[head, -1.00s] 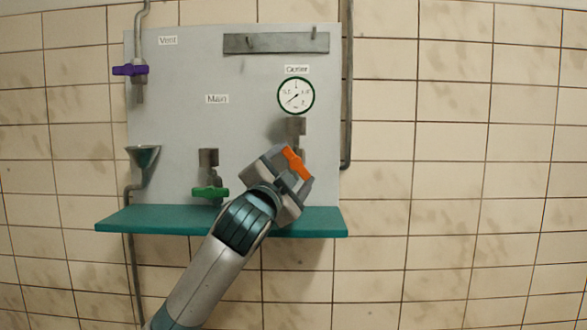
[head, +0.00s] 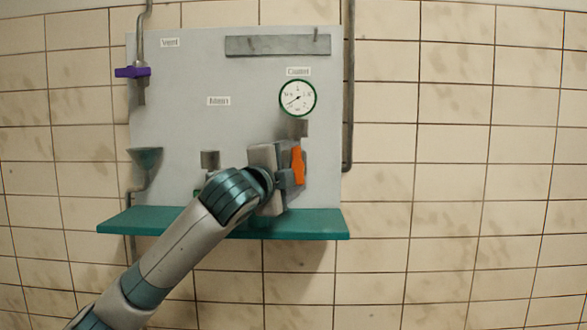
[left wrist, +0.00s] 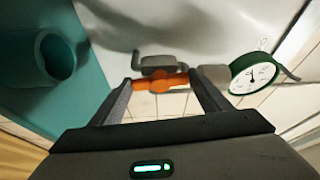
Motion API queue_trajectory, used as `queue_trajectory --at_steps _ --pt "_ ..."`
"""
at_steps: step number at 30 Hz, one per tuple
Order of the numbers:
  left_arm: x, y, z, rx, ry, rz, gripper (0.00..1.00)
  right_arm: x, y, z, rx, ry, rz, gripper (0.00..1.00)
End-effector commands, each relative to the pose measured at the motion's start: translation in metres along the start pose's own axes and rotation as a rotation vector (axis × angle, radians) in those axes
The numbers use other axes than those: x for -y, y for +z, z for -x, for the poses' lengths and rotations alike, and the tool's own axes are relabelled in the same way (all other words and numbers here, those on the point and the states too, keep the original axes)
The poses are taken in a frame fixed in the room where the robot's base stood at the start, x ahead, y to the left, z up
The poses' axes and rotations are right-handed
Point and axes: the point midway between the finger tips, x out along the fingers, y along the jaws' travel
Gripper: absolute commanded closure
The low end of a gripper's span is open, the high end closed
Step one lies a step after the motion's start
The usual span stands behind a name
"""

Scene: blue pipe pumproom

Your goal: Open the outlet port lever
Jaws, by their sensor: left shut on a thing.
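The outlet port lever is the orange handle (head: 298,166) below the outlet gauge, and it stands nearly upright in the head view. My left gripper (head: 287,180) reaches it from the left and is shut on it. In the left wrist view the orange lever (left wrist: 160,83) lies across between the two fingertips (left wrist: 160,80), with a finger at each end. Part of the outlet pipe (head: 298,128) shows above the lever; the rest is hidden behind my gripper. My right gripper is not in view.
The outlet gauge (head: 297,98) is just above. A purple valve lever (head: 132,72) is at upper left, a funnel (head: 145,158) below it. The main pipe (head: 210,160) is left of my gripper; its green lever is mostly hidden. A teal shelf (head: 320,225) runs underneath.

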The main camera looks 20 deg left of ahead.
Motion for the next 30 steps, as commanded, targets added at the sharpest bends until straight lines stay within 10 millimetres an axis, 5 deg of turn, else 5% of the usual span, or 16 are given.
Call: queue_trajectory --at_steps 7,8,10,30 --pt "-0.0009 -0.0007 -0.0001 -0.001 0.001 -0.001 0.52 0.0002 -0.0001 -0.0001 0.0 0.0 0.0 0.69" --pt "-0.0009 -0.0007 -0.0001 -0.001 0.001 -0.001 0.25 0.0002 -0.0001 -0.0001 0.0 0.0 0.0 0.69" --pt "-0.0009 -0.0006 -0.0001 -0.001 0.001 0.0 0.11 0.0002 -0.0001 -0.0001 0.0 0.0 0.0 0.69" --pt "0.003 0.0019 -0.0018 -0.001 -0.007 0.002 0.11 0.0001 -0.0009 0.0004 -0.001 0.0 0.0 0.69"
